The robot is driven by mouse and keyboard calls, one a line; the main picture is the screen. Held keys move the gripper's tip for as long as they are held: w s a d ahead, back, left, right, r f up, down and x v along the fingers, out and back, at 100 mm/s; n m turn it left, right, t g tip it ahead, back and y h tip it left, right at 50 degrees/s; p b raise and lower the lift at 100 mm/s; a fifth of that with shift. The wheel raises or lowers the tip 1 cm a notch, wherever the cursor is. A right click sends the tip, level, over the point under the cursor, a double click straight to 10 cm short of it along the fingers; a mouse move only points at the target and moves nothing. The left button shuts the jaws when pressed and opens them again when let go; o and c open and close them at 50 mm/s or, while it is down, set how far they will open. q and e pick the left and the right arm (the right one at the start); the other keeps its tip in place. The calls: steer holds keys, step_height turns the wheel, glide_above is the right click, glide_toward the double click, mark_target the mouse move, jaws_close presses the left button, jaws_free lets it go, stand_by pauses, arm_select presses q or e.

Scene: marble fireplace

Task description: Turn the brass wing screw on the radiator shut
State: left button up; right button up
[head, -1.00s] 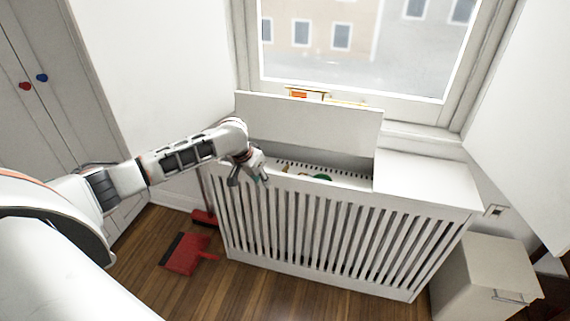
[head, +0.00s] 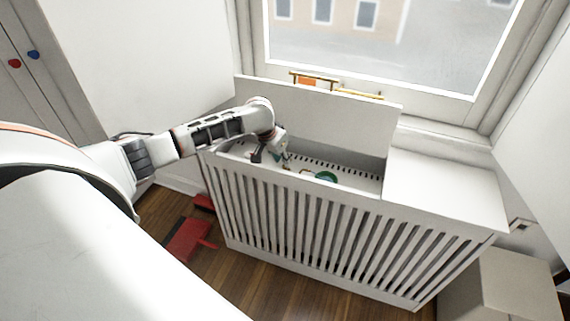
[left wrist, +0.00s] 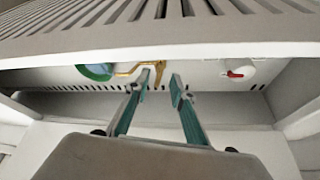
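The radiator stands behind a white slatted cover (head: 300,215) under the window, with its top lid raised. My left gripper (head: 270,157) is in the opening at the cover's left end. In the left wrist view, the left gripper (left wrist: 161,80) has its two teal-sided fingers apart. A brass fitting with the wing screw (left wrist: 158,71) shows at and between the fingertips; I cannot tell whether they touch it. A green wheel (left wrist: 95,72) is left of it, and it also shows in the head view (head: 326,176). My right gripper is not in view.
A red-handled valve (left wrist: 238,74) is right of the fingers in the left wrist view. The raised lid (head: 320,112) stands behind the opening. A closed white top (head: 440,185) is to the right. A red dustpan (head: 187,241) lies on the floor.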

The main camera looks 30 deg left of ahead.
arm_select(q)
steer(key=shift+b+x, duration=0.35)
steer(key=shift+x, duration=0.8)
steer(key=shift+w+f, duration=0.15)
steer(key=shift+f, duration=0.15)
jaws_close()
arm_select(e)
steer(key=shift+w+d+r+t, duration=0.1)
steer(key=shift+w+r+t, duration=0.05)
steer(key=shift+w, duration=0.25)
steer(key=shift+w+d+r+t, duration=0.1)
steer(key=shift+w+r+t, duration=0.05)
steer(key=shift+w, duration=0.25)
